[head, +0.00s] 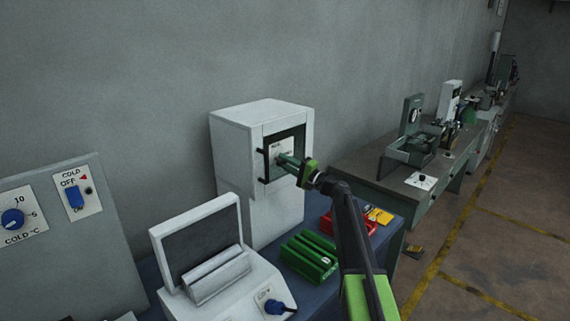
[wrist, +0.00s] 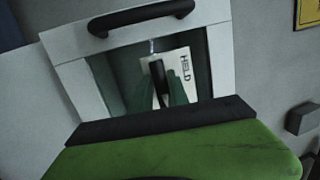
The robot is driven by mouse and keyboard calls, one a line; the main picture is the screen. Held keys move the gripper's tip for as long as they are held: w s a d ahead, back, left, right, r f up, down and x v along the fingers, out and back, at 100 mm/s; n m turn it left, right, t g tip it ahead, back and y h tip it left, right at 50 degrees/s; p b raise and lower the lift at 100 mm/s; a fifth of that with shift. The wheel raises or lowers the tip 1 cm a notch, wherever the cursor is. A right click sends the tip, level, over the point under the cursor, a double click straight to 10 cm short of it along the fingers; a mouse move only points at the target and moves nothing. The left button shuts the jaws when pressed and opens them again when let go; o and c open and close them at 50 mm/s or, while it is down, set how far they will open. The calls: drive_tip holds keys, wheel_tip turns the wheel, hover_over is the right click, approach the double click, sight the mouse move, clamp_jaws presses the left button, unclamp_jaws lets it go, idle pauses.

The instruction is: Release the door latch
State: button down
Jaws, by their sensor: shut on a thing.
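A white cabinet (head: 232,155) stands on the blue bench against the wall. Its front has a dark window frame, a black handle (wrist: 140,18) and a pale plate (wrist: 183,68) marked HELD. A small black latch lever (wrist: 158,76) sits on the plate. My gripper (head: 283,159) reaches the plate from the right. In the wrist view, its green fingers (wrist: 160,88) lie on either side of the lever and are shut on it. In the head view the fingers hide the lever.
A white tilted-screen device (head: 200,240) stands in front on the left. Green blocks (head: 310,257) and red items (head: 345,223) lie on the bench below my arm. A grey control panel (head: 60,235) is at far left. Another bench (head: 385,170) with equipment runs back on the right.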

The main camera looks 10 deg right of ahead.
drive_tip(key=c, duration=1.3)
unclamp_jaws()
drive_tip(key=shift+o, duration=0.2)
drive_tip(key=b+v, duration=0.3)
drive_tip(key=v, duration=1.4)
drive_tip(key=shift+d, duration=0.25)
drive_tip(key=shift+s+f, duration=0.1)
